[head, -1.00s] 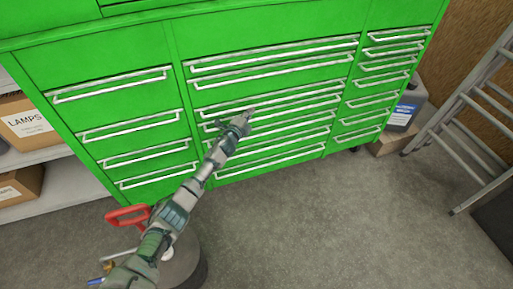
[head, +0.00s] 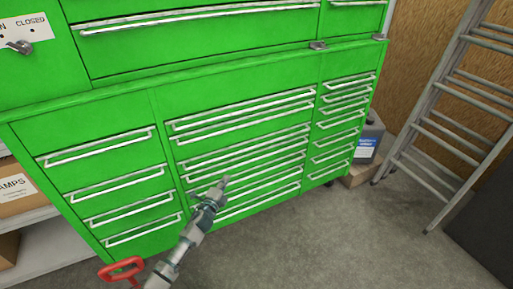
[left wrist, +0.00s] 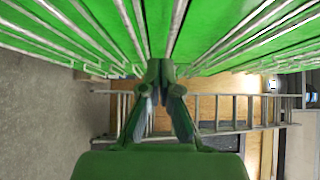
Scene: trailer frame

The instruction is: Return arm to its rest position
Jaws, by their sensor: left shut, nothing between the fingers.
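My left arm reaches up from the bottom of the head view, and its gripper (head: 224,182) is in front of the middle drawers of a green tool cabinet (head: 85,119). The fingers are together with nothing between them. In the left wrist view the gripper (left wrist: 161,68) is shut and empty, with the green drawer fronts and pale handles running along the top. I cannot tell whether the fingertips touch a drawer. All the lower drawers look closed. My right gripper is not in view.
A metal ladder (head: 430,122) leans at the right. A grey canister (head: 368,142) stands on a cardboard box (head: 360,175) beside the cabinet. A red handle (head: 121,269) is at the bottom left. Shelves with boxes (head: 18,192) are at far left. The grey floor (head: 330,245) is clear.

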